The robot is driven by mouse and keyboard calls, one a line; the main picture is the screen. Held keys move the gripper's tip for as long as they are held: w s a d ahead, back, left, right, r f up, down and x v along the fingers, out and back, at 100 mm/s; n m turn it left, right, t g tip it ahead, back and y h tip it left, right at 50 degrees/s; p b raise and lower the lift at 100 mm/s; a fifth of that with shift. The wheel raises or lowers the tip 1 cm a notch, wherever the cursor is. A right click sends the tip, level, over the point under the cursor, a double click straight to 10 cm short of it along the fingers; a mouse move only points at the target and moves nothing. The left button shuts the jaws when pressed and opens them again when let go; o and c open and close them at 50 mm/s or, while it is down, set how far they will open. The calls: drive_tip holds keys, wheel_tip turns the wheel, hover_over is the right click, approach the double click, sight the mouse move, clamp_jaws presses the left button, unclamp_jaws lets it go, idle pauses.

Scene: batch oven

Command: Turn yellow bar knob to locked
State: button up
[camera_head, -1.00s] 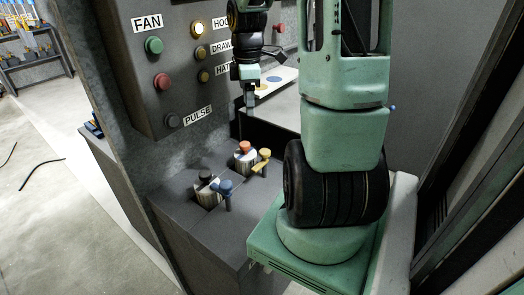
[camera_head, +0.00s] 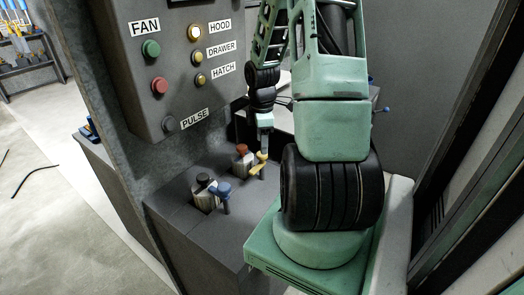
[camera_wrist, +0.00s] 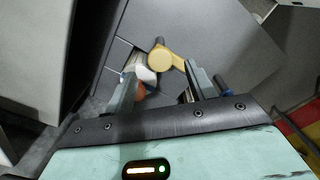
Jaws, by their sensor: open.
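The yellow bar knob (camera_head: 261,158) stands on the dark grey console, beside a red-capped metal cylinder (camera_head: 242,158). In the wrist view the knob's round yellow head (camera_wrist: 159,60) shows with a short bar running to the right. My gripper (camera_head: 264,146) is right above the knob in the head view. In the wrist view my gripper (camera_wrist: 160,76) is open, with one finger on each side of the knob's head and bar. I cannot tell whether either finger touches it. The gripper partly hides the knob in the head view.
A blue bar knob (camera_head: 224,189) and a black-capped cylinder (camera_head: 204,188) stand nearer on the same console. An upright panel (camera_head: 185,95) with labelled buttons and lamps rises to the left. The console's front is bare.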

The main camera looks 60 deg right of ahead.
drive_tip(key=shift+f, duration=2.1)
drive_tip(key=shift+c, duration=0.2)
drive_tip(key=c, duration=0.9)
